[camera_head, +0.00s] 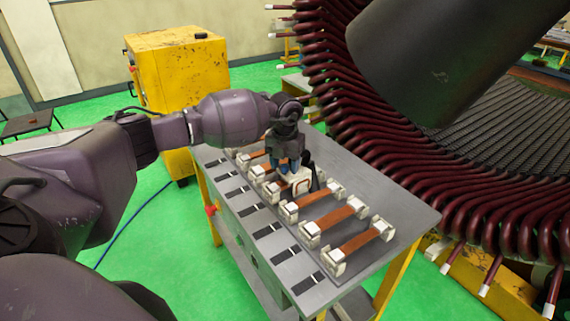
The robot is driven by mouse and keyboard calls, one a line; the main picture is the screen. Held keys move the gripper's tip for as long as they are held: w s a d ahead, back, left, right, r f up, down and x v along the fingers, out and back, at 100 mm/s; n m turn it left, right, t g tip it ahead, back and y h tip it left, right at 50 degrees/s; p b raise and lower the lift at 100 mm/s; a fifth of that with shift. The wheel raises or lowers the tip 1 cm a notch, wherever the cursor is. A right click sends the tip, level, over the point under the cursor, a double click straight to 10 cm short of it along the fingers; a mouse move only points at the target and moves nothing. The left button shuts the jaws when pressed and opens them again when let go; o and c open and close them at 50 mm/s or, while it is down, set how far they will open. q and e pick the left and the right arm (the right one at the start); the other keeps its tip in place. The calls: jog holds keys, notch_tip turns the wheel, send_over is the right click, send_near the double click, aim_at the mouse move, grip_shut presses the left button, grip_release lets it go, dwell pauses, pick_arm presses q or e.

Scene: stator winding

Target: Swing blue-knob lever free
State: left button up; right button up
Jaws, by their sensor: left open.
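My left gripper (289,164) reaches in from the left and points down over the grey worktable (390,196). It is open, with its fingers just above or beside a white clamp block (299,184) in the row of fixtures. Its fingertips look dark and bluish, so I cannot tell a blue knob apart from them. A small dark upright part (314,178) stands just right of the white block; I cannot tell whether it is the lever. My right gripper is not in view.
Copper-coloured bars (336,215) lie in pale holders along the table, with dark strips beside them. The large stator with dark red coil ends (400,165) stands close behind and right. A yellow cabinet (180,75) stands at the back left.

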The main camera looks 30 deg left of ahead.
pick_arm(q)
jog(key=shift+f, duration=0.15)
jog(key=c, duration=0.9)
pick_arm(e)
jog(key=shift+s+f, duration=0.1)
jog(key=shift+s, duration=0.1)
